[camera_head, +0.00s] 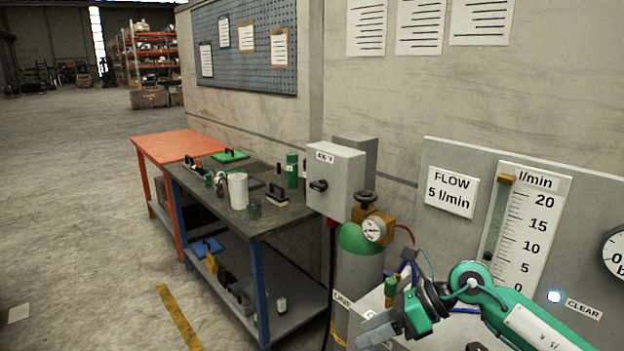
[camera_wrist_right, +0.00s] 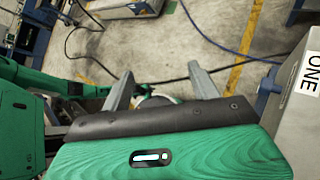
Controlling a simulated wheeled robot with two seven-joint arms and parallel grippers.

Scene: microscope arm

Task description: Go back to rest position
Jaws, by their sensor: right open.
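My right arm, green with black joints, comes into the head view from the lower right. Its right gripper (camera_head: 372,330) points left, in front of the gas cylinder and the flow panel. In the right wrist view, the two grey fingers of the right gripper (camera_wrist_right: 160,78) stand apart, with no object held between them. Bare floor and cables show beyond the fingers. My left gripper is not in the head view. Green arm parts at the left of the wrist view are mine, but I cannot make out a left gripper there.
A dark workbench (camera_head: 240,208) with tools and an orange table (camera_head: 170,145) are left. The flow panel (camera_head: 440,157) is right. Floor at left is open.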

